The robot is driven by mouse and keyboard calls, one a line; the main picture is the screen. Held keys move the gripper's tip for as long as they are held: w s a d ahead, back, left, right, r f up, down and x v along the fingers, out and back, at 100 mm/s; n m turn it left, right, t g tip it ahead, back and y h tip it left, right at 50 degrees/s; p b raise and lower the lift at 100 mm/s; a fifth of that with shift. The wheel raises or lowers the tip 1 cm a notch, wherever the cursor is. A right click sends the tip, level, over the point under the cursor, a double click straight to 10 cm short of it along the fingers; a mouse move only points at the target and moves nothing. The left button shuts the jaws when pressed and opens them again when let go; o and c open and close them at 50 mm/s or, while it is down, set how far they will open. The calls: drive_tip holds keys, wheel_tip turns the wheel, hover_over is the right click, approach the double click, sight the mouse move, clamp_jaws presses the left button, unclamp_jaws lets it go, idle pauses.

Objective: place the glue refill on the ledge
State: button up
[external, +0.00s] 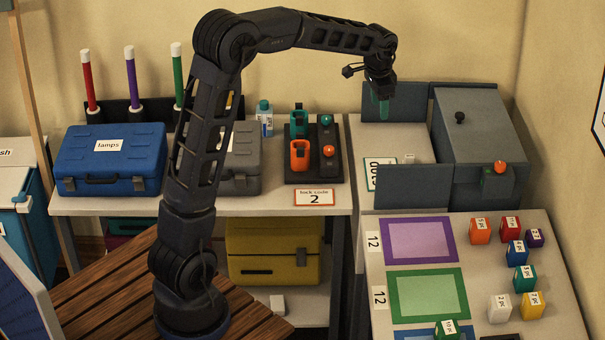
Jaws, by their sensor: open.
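My gripper (380,88) is at the upper right, over the grey surface (392,135) between two dark panels. The fingers are small and dark here. I cannot tell for certain which thing is the glue refill. A small bottle with a teal cap (265,118) stands on the shelf at the back, well left of my gripper. No part is clearly marked as the ledge.
A grey box with an orange knob (480,130) stands right of my gripper. A black board (314,150) holds teal and orange items. A blue case (110,158) sits at left. A sloped panel (485,260) with coloured frames and several numbered blocks is in front.

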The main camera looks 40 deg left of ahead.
drive_tip(key=s+a+r+n+t, duration=0.1)
drive_tip(key=s+r, duration=0.3)
drive_tip(key=s, duration=0.7)
drive_tip(key=s+a+r+n+t, duration=0.15)
drive_tip(key=s+r, duration=0.35)
drive_tip(key=s, duration=0.6)
drive_tip(key=s+f+n, duration=0.1)
drive_tip(key=s+f, duration=0.1)
drive_tip(key=s, duration=0.9)
drive_tip(key=s+f+n, duration=0.2)
drive_tip(key=s+f, duration=0.1)
drive_tip(key=s, duration=0.8)
drive_tip(key=shift+a+n+t, duration=0.1)
drive_tip(key=shift+n+t, duration=0.15)
